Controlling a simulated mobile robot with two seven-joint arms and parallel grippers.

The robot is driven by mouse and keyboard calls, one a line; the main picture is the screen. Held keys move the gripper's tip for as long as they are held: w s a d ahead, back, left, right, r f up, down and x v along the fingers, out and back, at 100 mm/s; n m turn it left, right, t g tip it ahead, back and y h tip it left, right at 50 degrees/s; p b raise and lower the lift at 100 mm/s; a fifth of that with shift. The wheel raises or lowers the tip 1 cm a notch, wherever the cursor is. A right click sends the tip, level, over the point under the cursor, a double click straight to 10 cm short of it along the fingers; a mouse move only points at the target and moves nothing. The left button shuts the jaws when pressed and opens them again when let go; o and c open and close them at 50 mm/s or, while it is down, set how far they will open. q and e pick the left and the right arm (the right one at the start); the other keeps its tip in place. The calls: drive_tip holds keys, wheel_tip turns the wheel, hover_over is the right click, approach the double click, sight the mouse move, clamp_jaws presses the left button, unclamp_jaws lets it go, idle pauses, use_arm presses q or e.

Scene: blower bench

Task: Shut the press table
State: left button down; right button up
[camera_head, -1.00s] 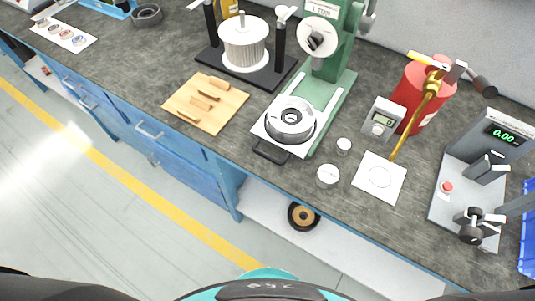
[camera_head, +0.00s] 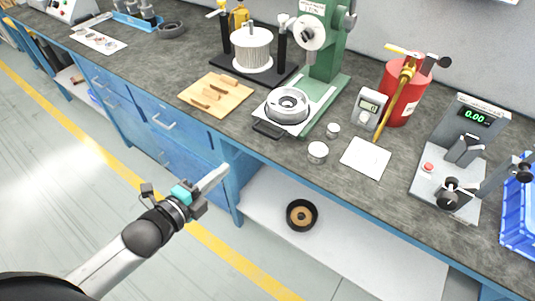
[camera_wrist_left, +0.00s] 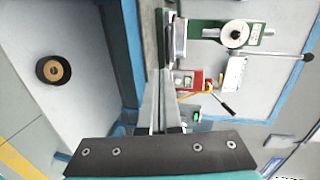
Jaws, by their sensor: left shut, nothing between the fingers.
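The press (camera_head: 326,50) is green and stands at the back of the bench. Its white press table (camera_head: 268,113) is slid out toward the front edge, with a round metal die (camera_head: 289,105) on it and a black handle (camera_head: 268,130) at its front. My left gripper (camera_head: 224,172) is shut and empty, in front of the bench and below its top, apart from the handle. In the left wrist view the shut fingers (camera_wrist_left: 160,103) point toward the bench edge, and the press (camera_wrist_left: 235,34) lies sideways beyond them. My right gripper is not in view.
A wooden board (camera_head: 216,96) with small pieces lies left of the press table. Two small white pots (camera_head: 318,152), a white sheet (camera_head: 366,158) and a small meter (camera_head: 369,108) lie to its right. A lower shelf (camera_head: 340,228) holds a dark ring (camera_head: 301,215).

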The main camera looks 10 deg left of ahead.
use_arm(q)
drive_tip(key=shift+m, duration=0.3)
drive_tip(key=b+x, duration=0.1)
drive_tip(key=x, duration=0.3)
drive_tip(key=r+b+x, duration=0.1)
drive_tip(key=x, duration=0.4)
drive_tip(key=d+b+x, duration=0.1)
drive_tip(key=x, duration=0.4)
drive_tip(key=shift+r+b, duration=0.25)
drive_tip(key=shift+b, duration=0.1)
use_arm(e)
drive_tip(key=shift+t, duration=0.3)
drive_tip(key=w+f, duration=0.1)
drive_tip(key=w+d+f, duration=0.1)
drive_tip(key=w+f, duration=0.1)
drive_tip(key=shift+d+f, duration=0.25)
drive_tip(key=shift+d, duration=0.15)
